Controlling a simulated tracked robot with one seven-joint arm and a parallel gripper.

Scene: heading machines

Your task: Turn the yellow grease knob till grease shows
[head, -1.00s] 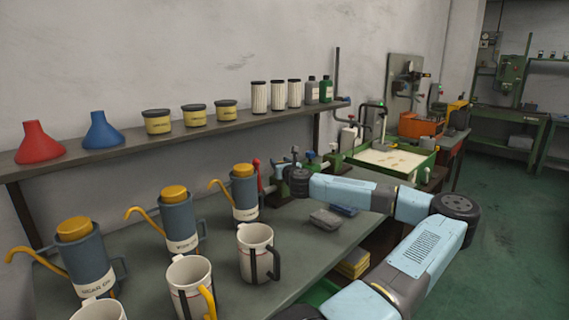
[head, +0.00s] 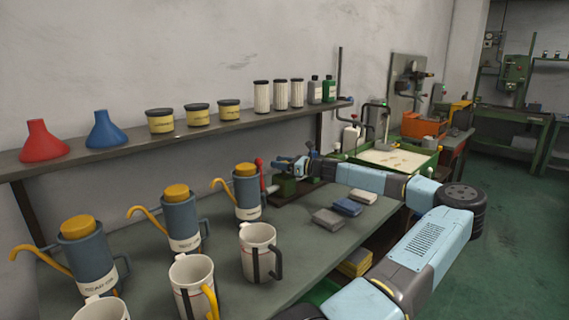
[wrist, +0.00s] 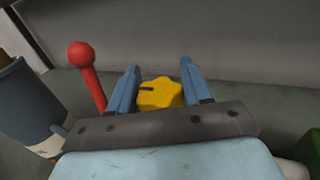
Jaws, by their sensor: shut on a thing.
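The yellow knob (wrist: 160,95), lobed and with a dark slot mark on its top, sits between the two blue fingers of my gripper (wrist: 159,72) in the wrist view. The fingers are shut on its sides. What lies under the knob is hidden by the gripper's dark palm plate. In the head view my gripper (head: 287,166) is at the back of the bench, by a green block, and the knob cannot be made out there.
A lever with a red ball (wrist: 82,68) stands just left of my gripper. A blue oil can (head: 247,194) is further left, with white jugs (head: 260,250) in front. Folded cloths (head: 329,219) lie on the bench below my forearm. A shelf (head: 230,125) runs behind.

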